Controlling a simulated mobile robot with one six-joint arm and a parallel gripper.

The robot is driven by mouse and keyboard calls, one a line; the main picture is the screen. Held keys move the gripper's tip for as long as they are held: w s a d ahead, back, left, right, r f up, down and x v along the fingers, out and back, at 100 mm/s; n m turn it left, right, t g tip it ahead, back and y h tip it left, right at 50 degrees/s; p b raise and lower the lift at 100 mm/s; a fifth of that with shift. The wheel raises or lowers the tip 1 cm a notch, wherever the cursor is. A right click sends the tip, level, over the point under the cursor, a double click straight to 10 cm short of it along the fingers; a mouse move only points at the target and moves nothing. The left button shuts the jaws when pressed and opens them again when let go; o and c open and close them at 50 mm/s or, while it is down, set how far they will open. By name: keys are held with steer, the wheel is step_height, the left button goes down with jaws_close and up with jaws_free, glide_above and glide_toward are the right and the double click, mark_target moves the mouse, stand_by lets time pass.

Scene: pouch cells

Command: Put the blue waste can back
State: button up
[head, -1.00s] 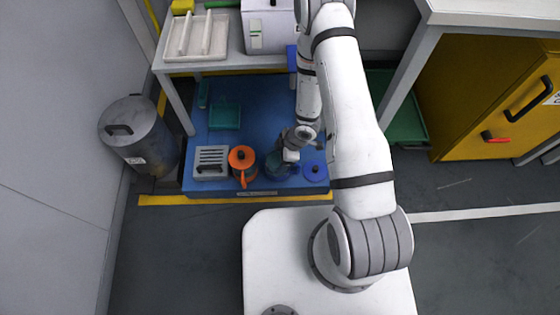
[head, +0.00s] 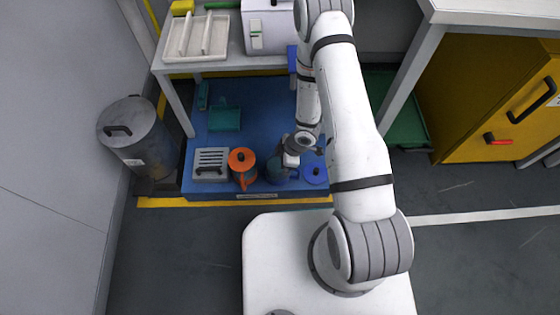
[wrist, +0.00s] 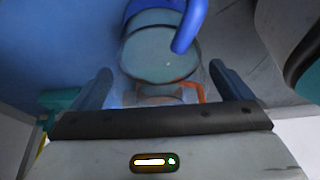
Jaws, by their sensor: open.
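The blue waste can (head: 274,172) is on the blue platform, between an orange can and a round blue lid with a dark knob (head: 315,174). In the head view my gripper (head: 289,160) is at its upper right and partly hides it. In the wrist view the can shows a grey-teal round face (wrist: 158,55) and a curved blue handle (wrist: 188,28). It is just beyond the fingertips of my open gripper (wrist: 158,82). The fingers are apart with nothing gripped. Whether a finger touches the can I cannot tell.
The orange can (head: 242,167) stands close on the left, beside a grey slotted box (head: 211,163). A teal container (head: 224,119) lies farther back. A large grey bin (head: 140,140) is left of the platform (head: 258,105). A white table (head: 215,67) overhangs the back.

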steer(key=w+d+r+m+t+h+p, duration=0.1)
steer(key=w+d+r+m+h+p, duration=0.3)
steer(key=r, duration=0.7)
steer(key=d+r+m+t, duration=0.1)
steer(key=d+r, duration=0.5)
steer(key=r, duration=0.5)
steer(key=w+d+r+m+t+h+p, duration=0.1)
steer(key=w+d+r+m+h+p, duration=0.2)
steer(key=r, duration=0.8)
steer(key=s+a+r+m+g+y, duration=0.1)
steer(key=s+r+m+g+y, duration=0.1)
steer(key=s+r+m, duration=0.7)
steer(key=s+r, duration=0.8)
steer(key=s, duration=0.1)
steer(key=shift+s+a+r+m+y, duration=0.25)
steer(key=shift+s+a+m+y, duration=0.05)
steer(key=shift+s+a, duration=0.1)
steer(key=shift+r, duration=0.1)
